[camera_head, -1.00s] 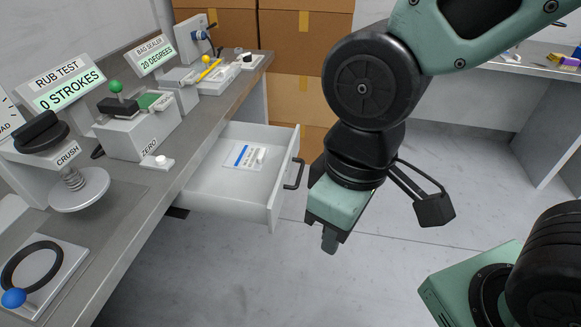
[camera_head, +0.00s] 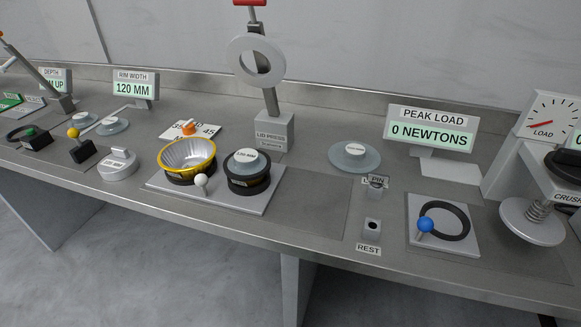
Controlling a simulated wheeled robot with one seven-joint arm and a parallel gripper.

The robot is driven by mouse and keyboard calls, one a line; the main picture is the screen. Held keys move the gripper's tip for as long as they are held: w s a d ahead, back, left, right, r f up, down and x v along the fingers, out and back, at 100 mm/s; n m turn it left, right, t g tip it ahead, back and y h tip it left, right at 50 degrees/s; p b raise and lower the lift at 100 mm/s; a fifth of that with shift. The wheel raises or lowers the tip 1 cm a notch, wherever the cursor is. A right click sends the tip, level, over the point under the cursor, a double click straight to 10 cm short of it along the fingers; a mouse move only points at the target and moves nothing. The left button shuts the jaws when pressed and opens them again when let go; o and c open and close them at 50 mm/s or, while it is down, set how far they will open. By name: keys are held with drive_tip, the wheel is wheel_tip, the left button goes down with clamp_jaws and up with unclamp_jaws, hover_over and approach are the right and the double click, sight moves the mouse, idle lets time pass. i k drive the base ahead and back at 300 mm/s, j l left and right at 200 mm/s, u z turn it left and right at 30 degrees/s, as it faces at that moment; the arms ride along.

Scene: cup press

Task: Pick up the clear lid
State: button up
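A translucent grey disc-shaped lid (camera_head: 335,160) with a white labelled knob lies flat on the bench behind the PIN post. A similar white-labelled knob (camera_head: 246,157) sits on a black ring (camera_head: 249,184) on the press plate. Two smaller translucent discs, a front one (camera_head: 112,126) and a rear one (camera_head: 85,119), lie at the left, also with pale knobs. The labels are too small to read, so I cannot tell which is named the clear lid. My gripper is not in view.
The lid press (camera_head: 274,132) stands behind a plate (camera_head: 230,199) holding a yellow-rimmed cup holder (camera_head: 188,158). The REST post (camera_head: 372,230), a ring with a blue knob (camera_head: 443,221) and the crush press (camera_head: 532,221) are at the right. Bare bench (camera_head: 310,200) lies between.

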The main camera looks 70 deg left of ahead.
sight(245, 165)
drive_tip(key=u, duration=2.5)
